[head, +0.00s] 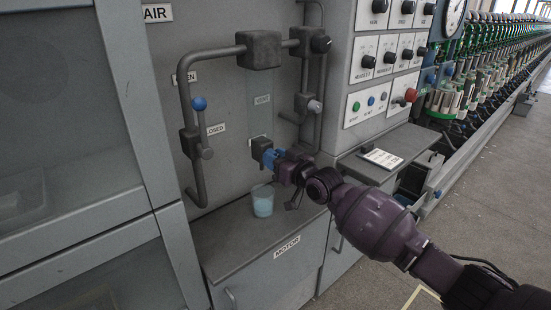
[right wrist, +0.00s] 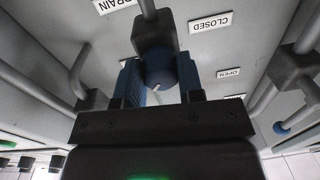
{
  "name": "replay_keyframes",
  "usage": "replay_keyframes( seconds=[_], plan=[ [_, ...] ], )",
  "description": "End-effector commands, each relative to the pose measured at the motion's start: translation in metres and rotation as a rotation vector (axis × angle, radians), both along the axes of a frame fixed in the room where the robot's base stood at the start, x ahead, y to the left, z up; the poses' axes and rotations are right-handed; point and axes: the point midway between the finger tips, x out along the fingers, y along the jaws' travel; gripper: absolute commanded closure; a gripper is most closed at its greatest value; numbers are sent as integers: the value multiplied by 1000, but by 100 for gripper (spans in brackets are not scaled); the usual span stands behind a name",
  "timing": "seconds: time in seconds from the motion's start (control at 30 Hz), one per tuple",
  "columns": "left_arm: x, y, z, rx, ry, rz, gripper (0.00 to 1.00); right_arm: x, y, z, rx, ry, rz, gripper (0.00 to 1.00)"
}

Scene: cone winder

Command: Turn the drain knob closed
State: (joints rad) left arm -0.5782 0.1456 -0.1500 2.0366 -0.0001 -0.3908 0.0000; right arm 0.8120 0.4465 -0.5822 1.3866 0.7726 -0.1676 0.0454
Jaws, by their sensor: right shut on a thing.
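The drain knob (right wrist: 160,72) is a round dark blue knob below a grey valve body (right wrist: 153,32) in the right wrist view. A small pale mark shows on its face, pointing toward the lower edge of the picture. The DRAIN label (right wrist: 116,3), CLOSED label (right wrist: 210,22) and OPEN label (right wrist: 228,72) are on the panel around it. My right gripper (right wrist: 160,82) has its blue fingers on both sides of the knob, shut on it. In the head view my right gripper (head: 270,158) reaches the panel and hides the knob. My left gripper is not in view.
A clear cup with light blue liquid (head: 263,201) stands on the grey ledge (head: 228,244) below my gripper. A lever with a blue ball (head: 199,104) and bent pipes are to the left. A button panel (head: 371,102) is to the right.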

Motion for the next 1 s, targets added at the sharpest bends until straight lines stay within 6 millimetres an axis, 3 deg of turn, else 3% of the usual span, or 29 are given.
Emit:
replay_keyframes(
  seconds=[0.27,1.0],
  plan=[
    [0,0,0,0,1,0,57,0,0,0,-68,-50,0,89],
    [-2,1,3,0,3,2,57,0,0,2,-454,-330,0,89]
  ],
)
